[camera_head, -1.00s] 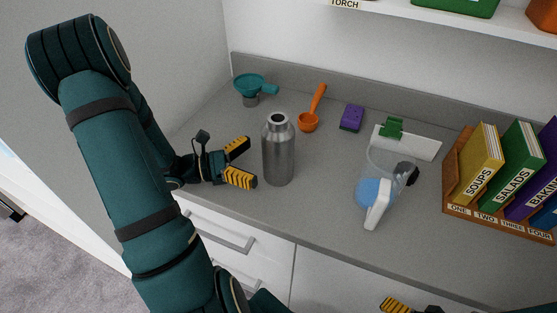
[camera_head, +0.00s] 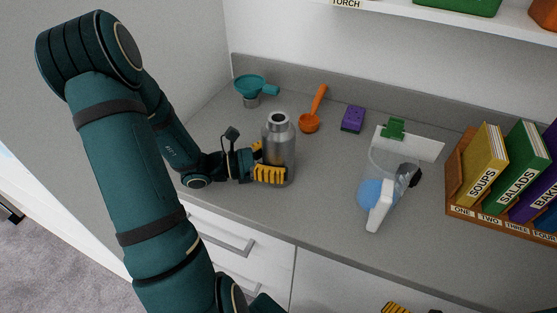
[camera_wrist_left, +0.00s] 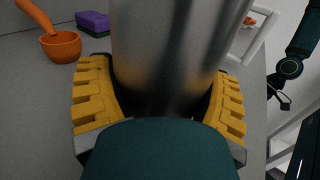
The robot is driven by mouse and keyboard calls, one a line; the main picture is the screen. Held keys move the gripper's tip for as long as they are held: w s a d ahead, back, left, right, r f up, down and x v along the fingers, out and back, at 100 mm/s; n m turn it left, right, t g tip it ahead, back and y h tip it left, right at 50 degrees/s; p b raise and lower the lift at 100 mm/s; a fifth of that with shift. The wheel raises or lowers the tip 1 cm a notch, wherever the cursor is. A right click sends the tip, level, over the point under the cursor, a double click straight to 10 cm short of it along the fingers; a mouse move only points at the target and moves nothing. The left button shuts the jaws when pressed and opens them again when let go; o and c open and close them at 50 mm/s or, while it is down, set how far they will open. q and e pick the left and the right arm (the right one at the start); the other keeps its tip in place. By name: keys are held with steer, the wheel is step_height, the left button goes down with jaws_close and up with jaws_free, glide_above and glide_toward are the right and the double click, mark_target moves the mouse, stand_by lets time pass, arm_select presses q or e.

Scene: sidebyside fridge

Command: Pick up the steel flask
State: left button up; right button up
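The steel flask (camera_head: 281,133) stands upright on the grey counter, a brushed metal bottle with a narrower neck. My left gripper (camera_head: 264,163) is at its lower body, with one yellow-padded finger in front of it and the other mostly hidden behind it. In the left wrist view the flask (camera_wrist_left: 170,50) fills the space between the spread fingers of my left gripper (camera_wrist_left: 160,100); I cannot tell whether the pads touch it. Only a bit of my right gripper (camera_head: 395,308) shows at the bottom edge, its opening cut off.
A teal funnel (camera_head: 250,84), an orange scoop (camera_head: 310,122) and a purple sponge (camera_head: 352,119) lie behind the flask. To the right are a clear jug (camera_head: 390,165) with a blue and white item, a white board with a green clip (camera_head: 393,128), and a book rack (camera_head: 462,210).

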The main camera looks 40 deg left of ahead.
mark_target(268, 127)
arm_select(q)
steer(key=c, duration=0.3)
steer(key=shift+c, duration=0.2)
step_height(268, 127, up, 10)
steer(key=p, duration=0.3)
steer(key=o, duration=0.7)
steer(key=c, duration=0.7)
